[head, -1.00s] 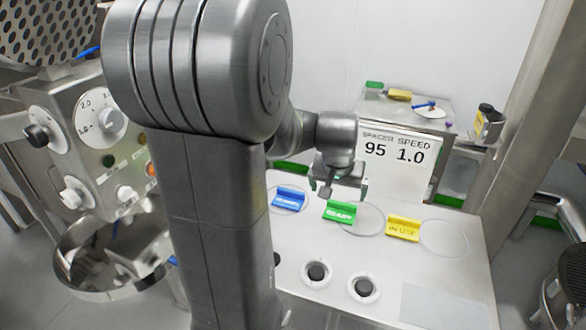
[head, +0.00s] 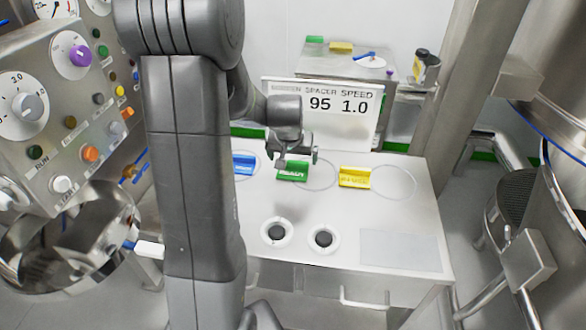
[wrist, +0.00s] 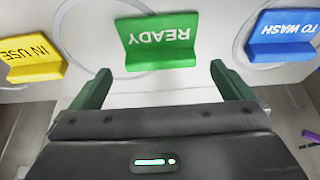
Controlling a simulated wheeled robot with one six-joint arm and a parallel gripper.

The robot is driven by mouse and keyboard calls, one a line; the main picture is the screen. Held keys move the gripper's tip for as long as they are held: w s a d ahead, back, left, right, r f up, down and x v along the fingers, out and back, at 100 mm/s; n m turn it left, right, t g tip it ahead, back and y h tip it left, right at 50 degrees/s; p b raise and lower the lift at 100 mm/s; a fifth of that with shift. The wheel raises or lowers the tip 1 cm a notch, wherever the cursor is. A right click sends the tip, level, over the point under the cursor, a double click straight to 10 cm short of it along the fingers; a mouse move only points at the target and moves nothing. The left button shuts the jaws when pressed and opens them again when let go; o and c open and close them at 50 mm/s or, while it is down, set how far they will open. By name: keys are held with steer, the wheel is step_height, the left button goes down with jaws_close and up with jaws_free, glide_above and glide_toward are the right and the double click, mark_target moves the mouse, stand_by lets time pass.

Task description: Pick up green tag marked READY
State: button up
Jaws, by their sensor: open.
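The green tag marked READY (head: 292,171) stands on the white tabletop between a blue tag and a yellow tag. In the wrist view the green READY tag (wrist: 158,42) lies ahead of my gripper, roughly centred between the fingers, its lettering upside down. My gripper (head: 294,158) is just above and behind the tag in the head view. In the wrist view my gripper (wrist: 160,82) is open, its two green fingers apart with nothing between them. The tag appears apart from the fingers.
The yellow IN USE tag (head: 354,177) and the blue TO WASH tag (wrist: 283,36) stand on either side. Two round black knobs (head: 324,238) sit toward the front of the white table (head: 400,251).

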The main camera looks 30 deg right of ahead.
mark_target(294, 162)
steer(key=shift+x, duration=1.95)
steer(key=c, duration=0.9)
steer(key=shift+r, duration=0.2)
